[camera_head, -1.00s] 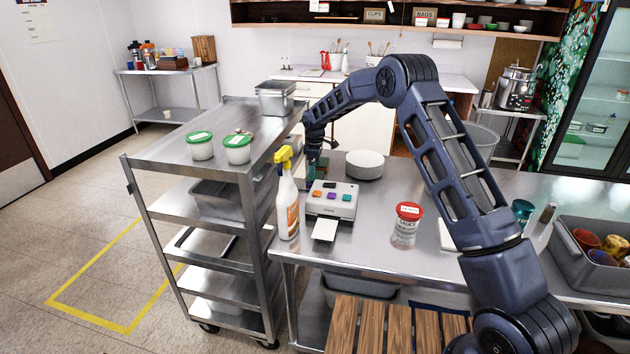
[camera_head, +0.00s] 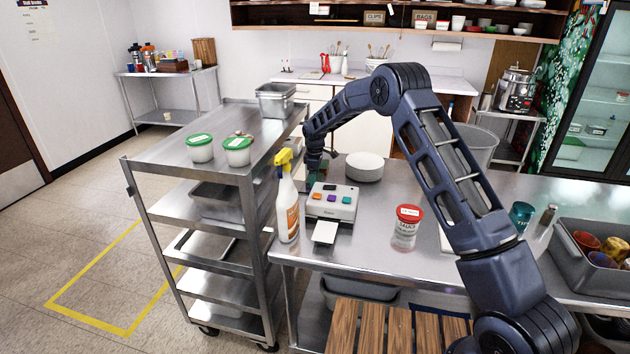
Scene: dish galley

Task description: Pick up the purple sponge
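I cannot make out a purple sponge in this view. My gripper (camera_head: 315,172) points down at the far left of the steel table (camera_head: 375,238), behind a white device. It is small, dark and partly covered, so its fingers and anything between them cannot be made out. The white device (camera_head: 345,214) has several coloured buttons, one of them purple, and a white sheet at its front.
A spray bottle (camera_head: 287,205) with a yellow head stands left of the device. A red-lidded sauce jar (camera_head: 406,228) stands nearer. A steel cart (camera_head: 180,157) borders the table's left.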

